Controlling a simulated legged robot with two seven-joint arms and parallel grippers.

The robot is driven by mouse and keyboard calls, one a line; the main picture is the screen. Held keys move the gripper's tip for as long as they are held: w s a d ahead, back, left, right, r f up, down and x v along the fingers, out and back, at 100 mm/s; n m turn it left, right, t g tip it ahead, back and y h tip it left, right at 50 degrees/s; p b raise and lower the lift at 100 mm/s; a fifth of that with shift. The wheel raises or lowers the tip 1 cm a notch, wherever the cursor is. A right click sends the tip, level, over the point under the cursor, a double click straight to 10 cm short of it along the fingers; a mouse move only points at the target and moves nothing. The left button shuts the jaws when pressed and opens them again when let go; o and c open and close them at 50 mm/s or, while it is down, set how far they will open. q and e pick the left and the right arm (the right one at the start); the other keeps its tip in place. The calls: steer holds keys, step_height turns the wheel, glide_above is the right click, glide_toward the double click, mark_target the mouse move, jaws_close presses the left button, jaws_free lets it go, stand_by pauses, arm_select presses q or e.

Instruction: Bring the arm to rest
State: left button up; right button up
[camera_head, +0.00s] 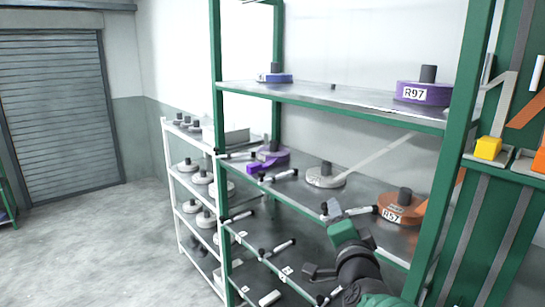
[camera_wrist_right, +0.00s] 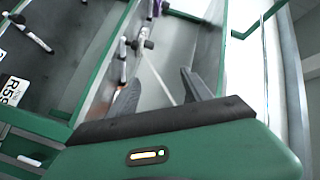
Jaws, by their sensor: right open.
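My right arm comes in from the lower right in the head view. Its gripper (camera_head: 335,209) is in front of the green-framed rack, near the middle shelf's front edge. The right wrist view shows both dark fingers spread apart, so the gripper (camera_wrist_right: 158,92) is open, with nothing between them. An orange roll labelled R57 (camera_head: 398,213) sits on that shelf, just right of the gripper in the picture. A pale roll (camera_head: 326,180) with a strip running up to the right sits behind it. My left gripper is not in view.
The green rack (camera_head: 217,110) also holds purple roll R97 (camera_head: 424,94), a blue roll (camera_head: 275,78) and a purple roll (camera_head: 270,155). Short bars with dark ends jut from the shelf fronts. A white rack (camera_head: 177,200) stands left, yellow block (camera_head: 487,148) right.

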steer(key=s+d+f+n+g+y, duration=0.1)
steer(key=s+f+n+g, duration=0.15)
steer(key=f, duration=0.55)
steer(key=s+d+f+n+g+y, duration=0.1)
steer(key=s+f+n+g, duration=0.15)
steer(key=f, duration=0.65)
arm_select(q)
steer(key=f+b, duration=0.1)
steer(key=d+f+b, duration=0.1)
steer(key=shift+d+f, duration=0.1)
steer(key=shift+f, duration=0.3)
arm_select(e)
steer(key=s+d+f+n+g, duration=0.2)
steer(key=s+f+n+g, duration=0.2)
steer(key=s+f, duration=0.6)
steer(key=s+d+f+n+g, duration=0.2)
steer(key=s+f+n+g, duration=0.2)
steer(key=s+f, duration=0.7)
steer(key=shift+s+d+f+g+h, duration=0.3)
steer(key=shift+f+g+h, duration=0.1)
steer(key=shift+f+g, duration=0.15)
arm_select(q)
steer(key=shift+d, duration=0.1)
arm_select(e)
steer(key=shift+d, duration=0.1)
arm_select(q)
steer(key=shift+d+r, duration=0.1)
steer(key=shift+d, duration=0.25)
arm_select(e)
steer(key=shift+d, duration=0.35)
